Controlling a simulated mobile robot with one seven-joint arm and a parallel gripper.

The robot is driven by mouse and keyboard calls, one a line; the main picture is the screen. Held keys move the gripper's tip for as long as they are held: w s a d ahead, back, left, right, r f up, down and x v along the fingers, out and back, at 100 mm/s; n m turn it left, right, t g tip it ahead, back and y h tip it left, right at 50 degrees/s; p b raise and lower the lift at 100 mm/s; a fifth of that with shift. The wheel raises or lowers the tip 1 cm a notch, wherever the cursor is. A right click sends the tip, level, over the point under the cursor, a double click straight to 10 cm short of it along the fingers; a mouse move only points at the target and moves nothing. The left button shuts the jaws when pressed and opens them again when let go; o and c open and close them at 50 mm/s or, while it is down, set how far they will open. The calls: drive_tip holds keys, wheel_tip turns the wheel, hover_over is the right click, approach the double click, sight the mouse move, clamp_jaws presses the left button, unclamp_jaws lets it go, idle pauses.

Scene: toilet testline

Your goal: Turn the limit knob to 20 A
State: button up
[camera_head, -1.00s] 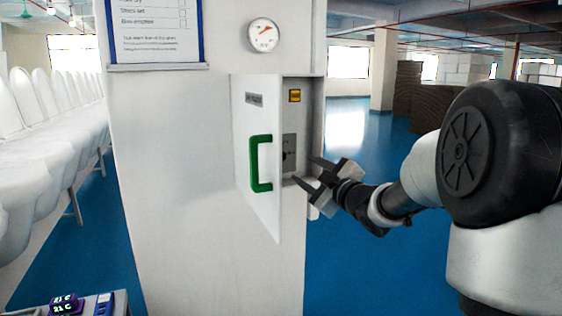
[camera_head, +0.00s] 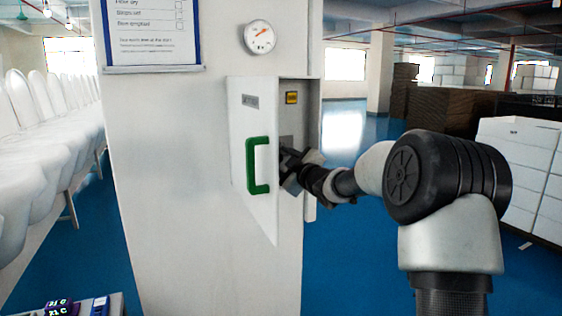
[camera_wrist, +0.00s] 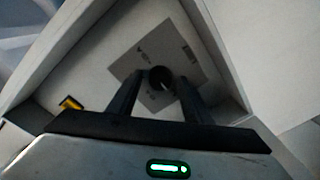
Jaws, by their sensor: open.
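The limit knob (camera_wrist: 160,78) is a small dark round knob on a grey plate (camera_wrist: 140,62) inside the open wall cabinet. In the wrist view my open gripper (camera_wrist: 158,82) has one finger on each side of the knob. I cannot tell whether the fingers touch it. The plate carries small dark marks, too small to read. In the head view my gripper (camera_head: 287,165) reaches into the cabinet, and the door and gripper hide the knob. The cabinet door (camera_head: 252,115) stands open to the left, with a green handle (camera_head: 257,165).
A yellow label (camera_head: 291,98) is inside the cabinet above the gripper. The cabinet walls (camera_wrist: 222,50) stand close around the gripper. A round gauge (camera_head: 259,37) is mounted above. White toilets (camera_head: 40,140) line the left. Boxes (camera_head: 520,165) stand at the right.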

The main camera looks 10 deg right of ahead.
drive_tip(key=shift+c, duration=0.4)
drive_tip(key=c, duration=1)
